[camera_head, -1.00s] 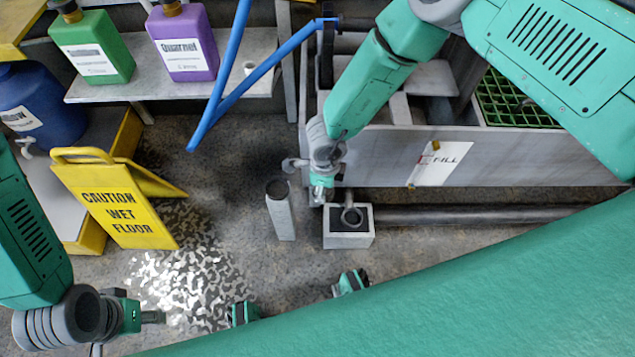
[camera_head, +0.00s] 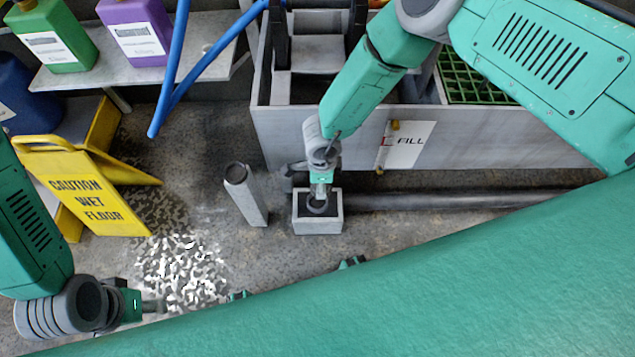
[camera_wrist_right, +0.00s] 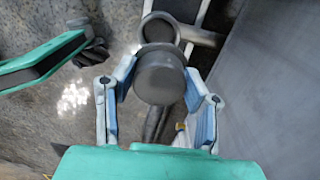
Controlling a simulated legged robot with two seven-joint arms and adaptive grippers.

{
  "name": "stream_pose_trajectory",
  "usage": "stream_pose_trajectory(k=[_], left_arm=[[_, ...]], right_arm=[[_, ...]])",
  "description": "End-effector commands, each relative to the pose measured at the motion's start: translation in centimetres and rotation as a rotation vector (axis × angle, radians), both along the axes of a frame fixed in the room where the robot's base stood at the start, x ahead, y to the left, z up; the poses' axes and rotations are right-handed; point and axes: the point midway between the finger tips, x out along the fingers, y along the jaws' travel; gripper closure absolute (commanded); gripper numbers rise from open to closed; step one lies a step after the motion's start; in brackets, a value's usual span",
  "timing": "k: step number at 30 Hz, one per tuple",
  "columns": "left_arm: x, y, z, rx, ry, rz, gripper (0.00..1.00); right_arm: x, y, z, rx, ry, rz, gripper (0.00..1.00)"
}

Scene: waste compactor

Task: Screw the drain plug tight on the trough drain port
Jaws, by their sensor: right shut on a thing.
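My right gripper (camera_head: 320,190) reaches down in front of the grey trough (camera_head: 290,140). In the right wrist view, its blue-padded fingers (camera_wrist_right: 158,88) are shut on a dark round plug (camera_wrist_right: 160,78). A grey ring-shaped pipe mouth (camera_wrist_right: 160,28) shows just beyond the plug, partly hidden by it. In the head view, the drain port (camera_head: 318,205) is over a pale box with a dark top, right below the gripper. I cannot tell whether plug and port touch. My left gripper (camera_head: 153,306) is low at the left, away from the port; its finger opening is unclear.
A pale box (camera_head: 318,227) stands on the floor under the port. A dark pipe (camera_head: 470,200) runs right along the trough. A yellow wet-floor sign (camera_head: 85,195) stands beside a shiny wet patch (camera_head: 180,270).

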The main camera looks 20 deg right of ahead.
Motion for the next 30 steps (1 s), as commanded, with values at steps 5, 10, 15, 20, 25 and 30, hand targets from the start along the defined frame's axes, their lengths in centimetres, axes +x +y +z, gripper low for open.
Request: stream_pose_trajectory(k=[5, 10, 15, 20, 25, 30], left_arm=[[0.0, 0.0, -1.4, 0.000, 0.000, 0.001, 0.60], [0.0, 0.1, -2.9, 0.001, 0.001, 0.002, 0.60], [-0.1, 0.1, -3.8, 0.001, 0.001, 0.002, 0.60], [0.0, 0.1, -4.2, 0.000, 0.001, 0.001, 0.60], [0.0, 0.1, -4.2, 0.000, 0.000, 0.001, 0.60], [0.0, 0.1, -4.2, 0.001, 0.000, 0.001, 0.60]], right_arm=[[-0.1, 0.5, -1.5, -0.004, 0.000, 0.002, 0.88], [-0.1, 0.4, -3.2, -0.004, 0.001, 0.001, 0.88], [0.0, 0.2, -4.7, 0.002, 0.000, 0.001, 0.88], [-0.1, 0.2, -5.4, 0.003, 0.000, 0.006, 0.88], [0.0, 0.4, -5.3, 0.000, 0.000, 0.095, 0.88], [-0.1, 0.5, -5.1, -0.002, -0.002, 0.267, 0.88]])
